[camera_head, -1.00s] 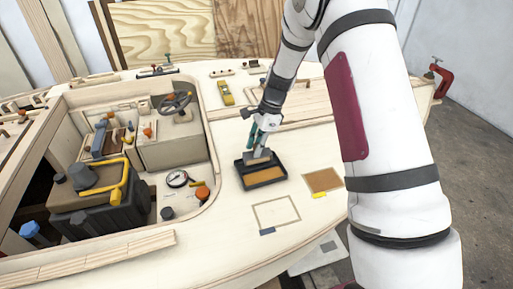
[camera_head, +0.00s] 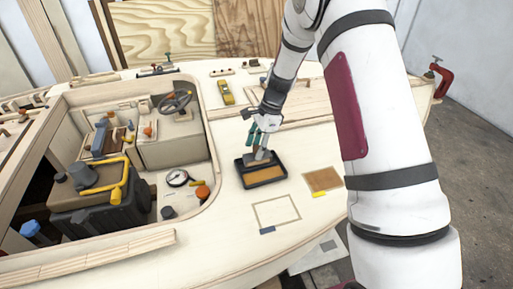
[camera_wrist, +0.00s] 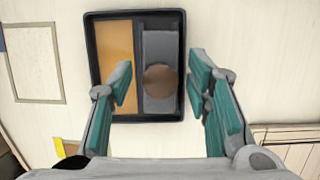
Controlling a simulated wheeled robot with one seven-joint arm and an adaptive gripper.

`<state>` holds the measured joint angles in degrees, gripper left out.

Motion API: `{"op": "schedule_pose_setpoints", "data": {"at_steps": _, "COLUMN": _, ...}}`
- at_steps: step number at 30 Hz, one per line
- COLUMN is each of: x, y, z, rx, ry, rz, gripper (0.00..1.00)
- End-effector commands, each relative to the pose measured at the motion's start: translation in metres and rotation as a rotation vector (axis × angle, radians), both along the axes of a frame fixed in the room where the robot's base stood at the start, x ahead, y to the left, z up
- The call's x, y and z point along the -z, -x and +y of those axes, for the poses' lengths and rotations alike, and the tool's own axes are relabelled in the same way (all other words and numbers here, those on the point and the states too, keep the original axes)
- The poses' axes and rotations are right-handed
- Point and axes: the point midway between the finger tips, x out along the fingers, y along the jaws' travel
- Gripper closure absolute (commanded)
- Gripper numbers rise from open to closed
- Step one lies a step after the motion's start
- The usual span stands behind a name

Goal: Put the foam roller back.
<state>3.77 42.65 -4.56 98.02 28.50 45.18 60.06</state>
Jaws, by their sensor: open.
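The foam roller shows as a grey block with a round brown handle end (camera_wrist: 160,80) in the wrist view. It sits in the right half of a black tray (camera_wrist: 134,14), beside an amber strip. In the head view the grey foam roller (camera_head: 261,158) is at the tray's far side, and the tray (camera_head: 264,185) rests on the pale deck. My gripper (camera_head: 257,137) is above the roller. In the wrist view my gripper (camera_wrist: 160,84) is open, one finger on each side of the brown end, with gaps showing. Contact is not visible.
A brown rectangle (camera_head: 323,181) with a yellow tab lies right of the tray, and an outlined rectangle (camera_head: 276,213) lies in front. An open cockpit with a black box (camera_head: 90,208) is at left. A yellow tool (camera_head: 226,93) lies behind. Bare deck surrounds the tray.

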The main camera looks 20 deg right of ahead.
Motion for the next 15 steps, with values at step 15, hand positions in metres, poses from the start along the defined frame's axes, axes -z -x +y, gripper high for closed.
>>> {"op": "schedule_pose_setpoints", "data": {"at_steps": 15, "x": -0.092, "y": -0.001, "z": -0.028, "rx": 0.000, "ry": 0.001, "rz": -0.003, "gripper": 0.55}}
